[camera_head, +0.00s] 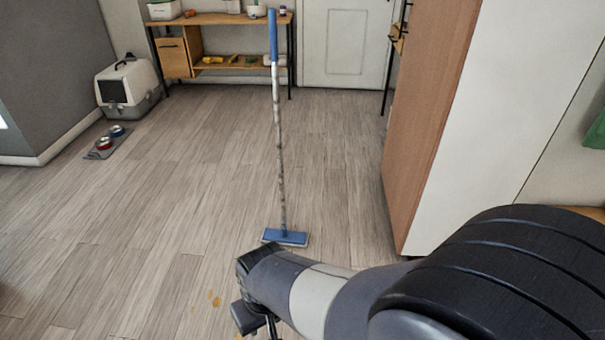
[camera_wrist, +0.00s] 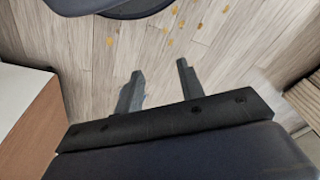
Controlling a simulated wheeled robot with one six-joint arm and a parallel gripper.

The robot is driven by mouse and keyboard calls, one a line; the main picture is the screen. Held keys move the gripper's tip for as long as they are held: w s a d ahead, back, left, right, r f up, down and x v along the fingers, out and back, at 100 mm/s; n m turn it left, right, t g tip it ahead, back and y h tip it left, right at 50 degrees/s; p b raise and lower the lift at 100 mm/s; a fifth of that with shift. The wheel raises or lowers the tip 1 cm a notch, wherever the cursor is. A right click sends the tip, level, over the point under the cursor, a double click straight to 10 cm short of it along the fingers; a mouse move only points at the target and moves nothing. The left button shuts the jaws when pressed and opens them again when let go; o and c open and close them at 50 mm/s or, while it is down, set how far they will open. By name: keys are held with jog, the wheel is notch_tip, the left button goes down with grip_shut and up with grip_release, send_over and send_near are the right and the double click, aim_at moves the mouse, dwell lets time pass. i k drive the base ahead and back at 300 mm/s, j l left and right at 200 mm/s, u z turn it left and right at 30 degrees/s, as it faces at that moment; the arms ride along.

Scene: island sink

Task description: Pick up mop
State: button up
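The mop (camera_head: 279,130) stands upright on the wooden floor in the head view. It has a blue grip at the top, a thin pale pole and a flat blue head (camera_head: 285,237) on the floor. My arm reaches in from the lower right of the head view and ends just in front of the mop head, apart from the pole. My gripper shows in the wrist view (camera_wrist: 158,82) with its two fingers spread and nothing between them but floor. The mop is not clearly seen in the wrist view.
A tall wood-sided cabinet (camera_head: 430,110) stands to the right. A wooden workbench (camera_head: 220,19) and a white door (camera_head: 346,45) are at the back. A pet carrier (camera_head: 126,88) and bowls on a mat (camera_head: 98,153) lie left. Yellowish spots (camera_head: 215,301) mark the floor. Floor around the mop is clear.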

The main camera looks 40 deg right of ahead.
aim_at(284, 237)
jog(key=z, duration=1)
jog(key=i+j+z, duration=0.1)
jog(key=i+z, duration=0.3)
jog(key=i, duration=0.7)
